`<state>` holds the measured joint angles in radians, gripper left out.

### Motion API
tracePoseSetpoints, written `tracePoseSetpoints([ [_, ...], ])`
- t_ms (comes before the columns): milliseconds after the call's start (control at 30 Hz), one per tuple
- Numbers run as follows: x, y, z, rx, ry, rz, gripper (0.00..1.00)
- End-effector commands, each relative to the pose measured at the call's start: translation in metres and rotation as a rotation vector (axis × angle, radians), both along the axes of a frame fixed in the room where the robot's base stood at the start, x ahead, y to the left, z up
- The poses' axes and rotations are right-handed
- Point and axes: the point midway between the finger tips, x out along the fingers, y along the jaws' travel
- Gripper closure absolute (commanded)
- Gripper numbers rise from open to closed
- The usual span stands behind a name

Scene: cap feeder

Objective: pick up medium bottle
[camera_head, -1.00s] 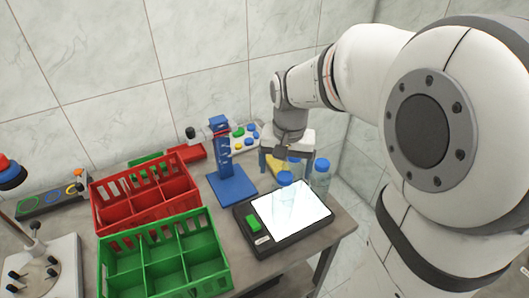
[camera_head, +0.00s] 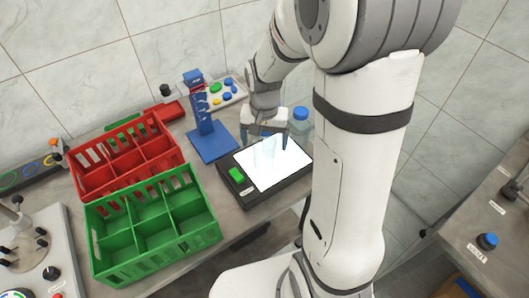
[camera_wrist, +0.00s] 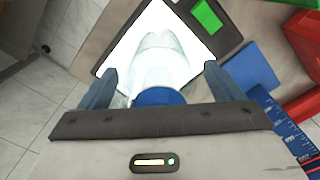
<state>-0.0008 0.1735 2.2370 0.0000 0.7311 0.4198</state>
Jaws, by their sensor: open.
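A clear bottle (camera_wrist: 165,62) with a blue cap (camera_wrist: 160,97) stands between my fingers in the wrist view, over the bright panel. My gripper (camera_wrist: 161,84) is open, with one finger on each side of the bottle. In the head view my gripper (camera_head: 265,135) is at the back edge of the lit panel (camera_head: 290,172), and the bottle shows only faintly there (camera_head: 264,148). A second clear bottle with a blue cap (camera_head: 300,114) stands just right of my gripper. I cannot tell from size which one is the medium bottle.
A blue stand (camera_head: 213,145) is left of the panel. A red crate (camera_head: 125,155) and a green crate (camera_head: 150,245) fill the left of the table. A tray of coloured caps (camera_head: 222,93) lies behind. The table's front edge is near the panel.

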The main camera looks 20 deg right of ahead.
Motion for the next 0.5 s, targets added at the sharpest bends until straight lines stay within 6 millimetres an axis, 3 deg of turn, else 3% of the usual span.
tracePoseSetpoints([
  [100,0.0001,-0.0001,0.0002,0.000,0.000,0.000,0.15],
  [500,0.0000,-0.0004,0.0004,0.000,0.000,-0.001,0.48],
])
